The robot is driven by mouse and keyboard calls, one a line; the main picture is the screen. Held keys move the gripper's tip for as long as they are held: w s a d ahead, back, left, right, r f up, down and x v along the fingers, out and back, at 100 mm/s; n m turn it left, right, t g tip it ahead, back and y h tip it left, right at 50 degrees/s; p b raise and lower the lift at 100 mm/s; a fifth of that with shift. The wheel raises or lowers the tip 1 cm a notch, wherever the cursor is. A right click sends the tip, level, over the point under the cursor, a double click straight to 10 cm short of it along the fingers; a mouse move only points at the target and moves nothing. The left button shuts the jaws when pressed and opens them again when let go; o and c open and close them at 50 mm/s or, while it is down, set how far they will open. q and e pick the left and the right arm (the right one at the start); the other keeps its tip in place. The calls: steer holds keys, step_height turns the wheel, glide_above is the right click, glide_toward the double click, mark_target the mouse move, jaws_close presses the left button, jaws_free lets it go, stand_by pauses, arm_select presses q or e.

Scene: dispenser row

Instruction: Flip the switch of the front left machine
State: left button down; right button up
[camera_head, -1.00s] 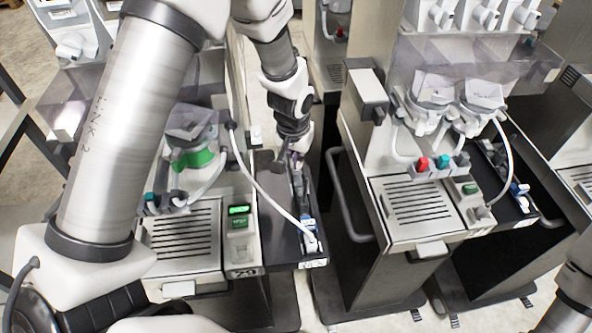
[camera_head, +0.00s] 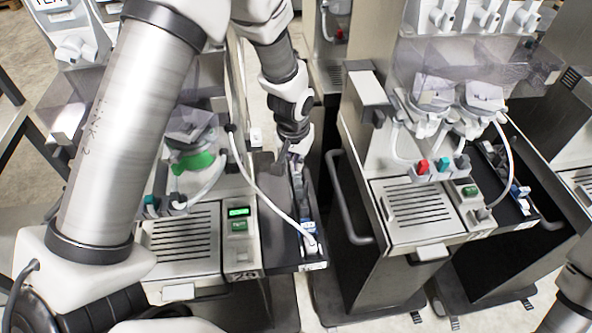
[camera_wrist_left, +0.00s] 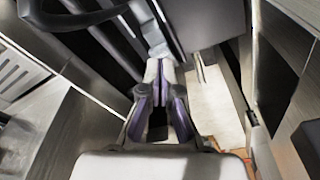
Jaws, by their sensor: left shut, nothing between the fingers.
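The front left machine (camera_head: 215,262) is at the lower left of the head view, partly hidden behind my left arm. Its panel has a lit green display (camera_head: 239,212) with a small green part (camera_head: 239,225) just below it, possibly the switch; I cannot tell. My left gripper (camera_head: 296,166) is shut and empty, pointing down over the dark side tray (camera_head: 278,240) right of the panel. In the left wrist view its purple-lined fingers (camera_wrist_left: 161,82) come together near a light grey part (camera_wrist_left: 158,43). Whether they touch it cannot be told. My right gripper is not in view.
A white hose (camera_head: 262,196) curves over the panel edge to a blue and white part (camera_head: 309,237) in the tray. A narrow floor gap lies between the machines.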

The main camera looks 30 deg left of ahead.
mark_target(297, 174)
arm_select(q)
steer(key=shift+f+b, duration=0.7)
steer(key=shift+f, duration=0.35)
stand_by(0.5)
step_height(297, 174, up, 7)
steer(key=p, duration=0.6)
stand_by(0.4)
steer(key=shift+f, duration=0.1)
